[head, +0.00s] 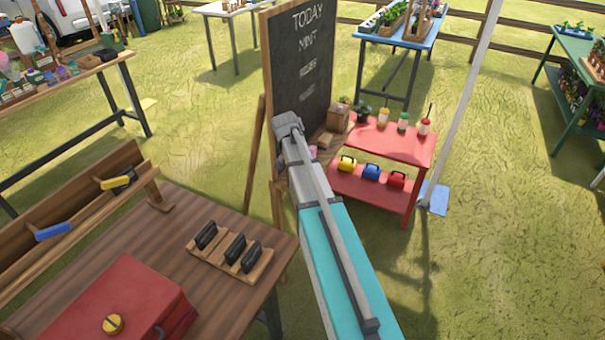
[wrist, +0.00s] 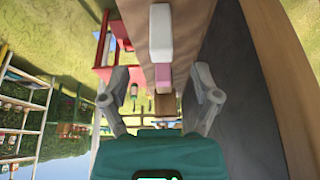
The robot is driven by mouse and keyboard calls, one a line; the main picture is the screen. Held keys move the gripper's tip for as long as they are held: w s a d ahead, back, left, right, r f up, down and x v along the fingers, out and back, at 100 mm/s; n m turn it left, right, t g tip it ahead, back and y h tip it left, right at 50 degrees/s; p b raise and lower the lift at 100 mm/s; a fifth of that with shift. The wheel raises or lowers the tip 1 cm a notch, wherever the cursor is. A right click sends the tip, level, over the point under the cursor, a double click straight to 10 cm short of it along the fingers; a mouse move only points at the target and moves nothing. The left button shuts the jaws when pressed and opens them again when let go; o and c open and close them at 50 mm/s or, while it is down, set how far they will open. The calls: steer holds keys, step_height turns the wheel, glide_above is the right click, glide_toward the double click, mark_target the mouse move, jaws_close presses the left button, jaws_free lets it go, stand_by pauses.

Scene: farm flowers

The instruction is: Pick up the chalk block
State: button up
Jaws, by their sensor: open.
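A white block (wrist: 161,32) and a pink block (wrist: 163,76) show end to end on a wooden ledge in the wrist view. I cannot tell whether they are joined, or which the task calls the chalk block. A small pink piece also shows in the head view (head: 312,152), beside my arm at the foot of the chalkboard (head: 312,75). My gripper (wrist: 160,78) is open in the wrist view, with one finger to each side of the pink block and nothing held.
The chalkboard face (wrist: 235,90) stands close on the right of the wrist view. A brown block (wrist: 171,106) lies farther along the ledge. A red two-tier stand (head: 385,145) with bottles and small coloured items is right of the board. A wooden table (head: 200,215) fills the lower left.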

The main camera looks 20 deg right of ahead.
steer(key=shift+b+x, duration=1.35)
steer(key=shift+x, duration=0.45)
steer(key=shift+f, duration=0.1)
steer(key=shift+w+b+x, duration=0.15)
steer(key=shift+b+x, duration=1.05)
steer(key=shift+x, duration=0.05)
steer(key=shift+w+b+x, duration=0.1)
steer(key=shift+b+x, duration=1.05)
steer(key=shift+x, duration=0.15)
steer(key=shift+d, duration=0.2)
jaws_close()
